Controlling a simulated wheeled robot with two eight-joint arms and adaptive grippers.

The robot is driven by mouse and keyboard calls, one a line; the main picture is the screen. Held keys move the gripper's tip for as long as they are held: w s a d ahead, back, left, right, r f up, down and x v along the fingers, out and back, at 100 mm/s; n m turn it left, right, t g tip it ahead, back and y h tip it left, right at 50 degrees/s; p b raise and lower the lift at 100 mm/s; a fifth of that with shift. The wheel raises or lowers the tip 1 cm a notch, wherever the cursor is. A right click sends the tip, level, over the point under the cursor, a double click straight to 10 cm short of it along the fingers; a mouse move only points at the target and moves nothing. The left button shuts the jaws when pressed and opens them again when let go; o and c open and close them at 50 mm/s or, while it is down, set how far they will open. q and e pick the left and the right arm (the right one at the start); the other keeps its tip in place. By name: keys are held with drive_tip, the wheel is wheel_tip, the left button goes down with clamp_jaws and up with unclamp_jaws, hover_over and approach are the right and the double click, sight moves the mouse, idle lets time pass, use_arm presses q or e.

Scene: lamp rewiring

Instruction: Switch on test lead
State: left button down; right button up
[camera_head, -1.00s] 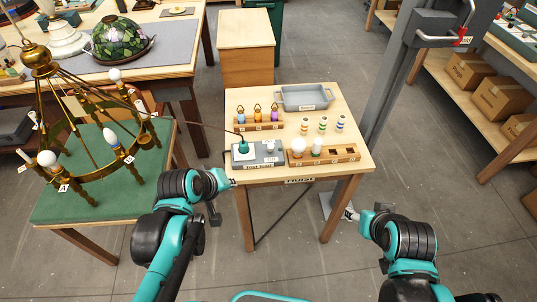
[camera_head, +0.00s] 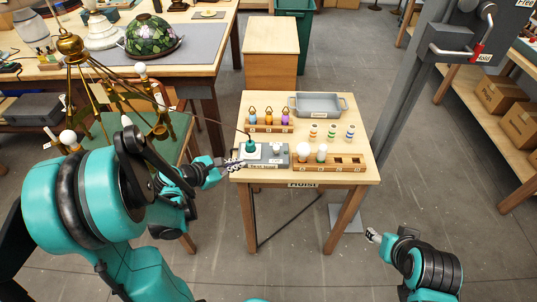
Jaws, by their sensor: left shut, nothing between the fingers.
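The grey test lead box (camera_head: 270,162) sits at the front left of the small wooden table, with a label on its front. A teal plug (camera_head: 250,147) stands upright on its pale left part, with a dark cable rising from it. A small whitish knob or switch (camera_head: 277,150) is on its right part; its position is too small to tell. My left gripper (camera_head: 236,164) is shut and empty at the box's left front corner; I cannot tell whether it touches. My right gripper (camera_head: 372,235) is low, right of the table; its finger state is unclear.
A brass chandelier (camera_head: 70,46) stands left behind my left arm. A grey post (camera_head: 410,90) rises at right.

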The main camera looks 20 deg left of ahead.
use_arm(q)
drive_tip(key=b, duration=0.3)
approach(273, 152)
drive_tip(key=f, duration=0.1)
drive_tip(key=w+f, duration=0.1)
drive_tip(key=f, duration=0.1)
drive_tip(key=shift+w+d+f, duration=0.1)
drive_tip(key=shift+f, duration=0.1)
drive_tip(key=shift+w+d+r, duration=0.45)
drive_tip(key=shift+w+d, duration=0.4)
drive_tip(key=shift+w+d+r+b, duration=0.2)
drive_tip(key=shift+w+d+b, duration=0.15)
drive_tip(key=shift+w, duration=0.1)
drive_tip(key=shift+r, duration=0.1)
drive_tip(key=shift+w+r+p, duration=0.1)
drive_tip(key=shift+w+p, duration=0.05)
drive_tip(key=shift+p, duration=0.25)
